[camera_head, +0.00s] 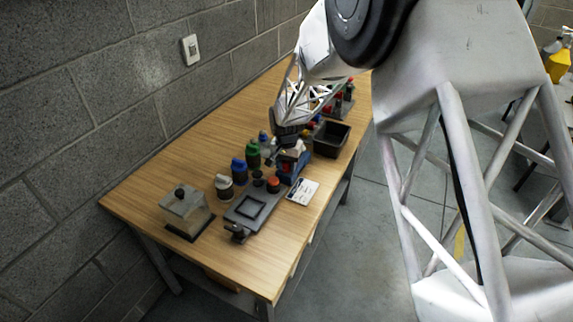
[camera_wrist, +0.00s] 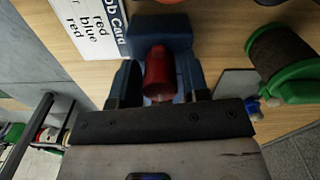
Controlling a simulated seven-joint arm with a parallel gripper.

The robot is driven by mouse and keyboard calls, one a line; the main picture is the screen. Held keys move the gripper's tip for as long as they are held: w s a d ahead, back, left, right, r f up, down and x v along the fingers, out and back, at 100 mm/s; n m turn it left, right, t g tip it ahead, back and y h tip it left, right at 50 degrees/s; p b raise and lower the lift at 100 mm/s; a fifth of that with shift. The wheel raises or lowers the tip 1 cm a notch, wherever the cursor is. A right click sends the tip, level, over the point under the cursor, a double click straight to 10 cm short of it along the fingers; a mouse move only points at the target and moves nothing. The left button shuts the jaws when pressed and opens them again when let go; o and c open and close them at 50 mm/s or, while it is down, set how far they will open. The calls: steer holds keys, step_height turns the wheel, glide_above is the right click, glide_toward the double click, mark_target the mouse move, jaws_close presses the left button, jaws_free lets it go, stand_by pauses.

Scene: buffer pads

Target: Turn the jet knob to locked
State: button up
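A blue device (camera_head: 290,162) with a pale top stands on the wooden table, and its blue body (camera_wrist: 160,35) shows in the wrist view. A rounded red part (camera_wrist: 157,72) sticks out from it. It may be the jet knob, but no marking or lock position can be read. My gripper (camera_head: 287,140) is low over the device in the head view. In the wrist view my gripper (camera_wrist: 158,88) has its dark fingers apart, one on each side of the red part, with blue surfaces showing between. The contact points are hidden.
A white card (camera_head: 303,192) lies beside the device. A grey plate (camera_head: 250,207), a clear-sided box (camera_head: 186,208), several capped bottles and a round red-orange piece (camera_head: 273,184) stand nearby. A black bin (camera_head: 331,139) is behind. The front table edge is clear.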

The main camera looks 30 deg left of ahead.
steer(key=shift+r, duration=3.9)
